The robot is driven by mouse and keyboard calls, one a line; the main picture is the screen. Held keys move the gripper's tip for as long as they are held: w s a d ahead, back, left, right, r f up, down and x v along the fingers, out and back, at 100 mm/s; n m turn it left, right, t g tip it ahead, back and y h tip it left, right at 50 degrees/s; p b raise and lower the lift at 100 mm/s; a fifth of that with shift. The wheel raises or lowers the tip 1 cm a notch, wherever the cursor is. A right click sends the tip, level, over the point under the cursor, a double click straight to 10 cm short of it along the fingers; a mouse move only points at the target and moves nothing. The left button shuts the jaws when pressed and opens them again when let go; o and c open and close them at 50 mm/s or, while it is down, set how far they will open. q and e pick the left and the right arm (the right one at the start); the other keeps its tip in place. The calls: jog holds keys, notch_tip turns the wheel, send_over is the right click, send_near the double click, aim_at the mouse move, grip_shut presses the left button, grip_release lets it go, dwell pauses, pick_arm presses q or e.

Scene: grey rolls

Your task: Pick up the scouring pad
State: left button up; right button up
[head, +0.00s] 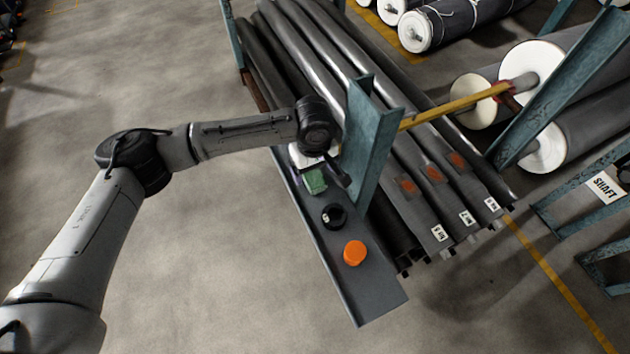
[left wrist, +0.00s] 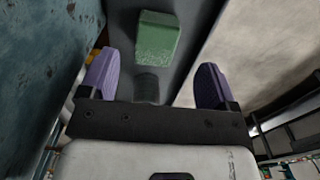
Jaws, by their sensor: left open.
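The scouring pad is a green block (head: 315,181) lying on a narrow grey ledge (head: 368,298) in the head view. In the left wrist view the pad (left wrist: 157,38) is at the top centre, beyond the fingertips and roughly in line with the gap between them. My left gripper (left wrist: 155,82) is open, its two purple fingers spread apart with the pad not between them. In the head view my wrist is above the ledge just behind the pad, and its fingers are mostly hidden. My right gripper is in neither view.
A black roll (head: 333,217) and an orange round lid (head: 354,253) sit on the ledge in front of the pad. A teal upright post (head: 368,140) stands close right of my left wrist. Long dark rolls (head: 400,150) lie behind it. Open floor is at left.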

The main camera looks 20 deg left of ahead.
aim_at(315, 179)
pick_arm(q)
jog(key=shift+w+d+f+b, duration=0.1)
jog(key=shift+f+b, duration=0.5)
jog(key=shift+f, duration=0.55)
jog(key=shift+w+f+b, duration=0.1)
jog(key=shift+f+b, duration=0.5)
jog(key=shift+f, duration=0.95)
jog(key=c, duration=1)
notch_tip(315, 179, up, 9)
jog(key=p, duration=0.3)
jog(key=shift+r, duration=0.6)
